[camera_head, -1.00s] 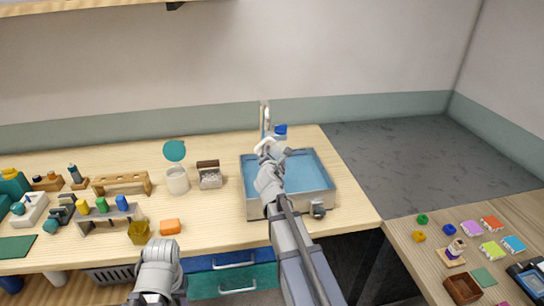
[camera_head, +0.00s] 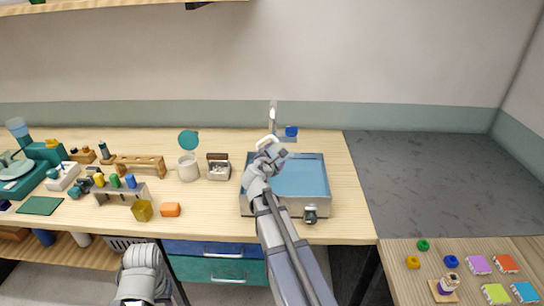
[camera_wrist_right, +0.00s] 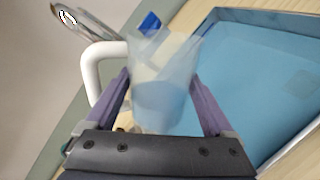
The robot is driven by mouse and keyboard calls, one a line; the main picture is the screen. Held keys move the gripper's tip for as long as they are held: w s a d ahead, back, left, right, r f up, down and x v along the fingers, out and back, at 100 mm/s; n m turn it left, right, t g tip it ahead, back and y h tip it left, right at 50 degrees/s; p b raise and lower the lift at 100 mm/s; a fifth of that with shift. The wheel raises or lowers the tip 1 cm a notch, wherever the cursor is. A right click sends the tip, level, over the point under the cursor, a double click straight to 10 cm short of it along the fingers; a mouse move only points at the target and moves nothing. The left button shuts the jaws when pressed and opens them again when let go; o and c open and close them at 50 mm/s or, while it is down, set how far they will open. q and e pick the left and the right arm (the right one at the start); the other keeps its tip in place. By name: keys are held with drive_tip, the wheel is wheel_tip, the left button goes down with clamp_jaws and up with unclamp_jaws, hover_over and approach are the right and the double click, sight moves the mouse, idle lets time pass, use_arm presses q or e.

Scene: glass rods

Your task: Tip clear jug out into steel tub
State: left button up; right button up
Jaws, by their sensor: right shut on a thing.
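The clear jug (camera_wrist_right: 165,75) is see-through with a white loop handle (camera_wrist_right: 97,68). It shows between the fingers in the right wrist view, leaning a little to the right. My right gripper (camera_head: 268,152) is shut on it. In the head view the gripper hides most of the jug. The steel tub (camera_head: 321,209) has a metal rim and a blue inside; it also shows in the right wrist view (camera_wrist_right: 265,75). The gripper and jug are at the tub's left back part. I cannot tell how much is in the jug. My left gripper is out of view.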

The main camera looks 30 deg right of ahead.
idle(0.4)
drive_tip(key=shift+r+m+p, duration=0.3)
drive_tip(key=shift+r+p, duration=0.15)
drive_tip(key=shift+p, duration=0.1)
drive_tip(key=shift+y, duration=0.4)
drive_tip(key=shift+f, duration=0.1)
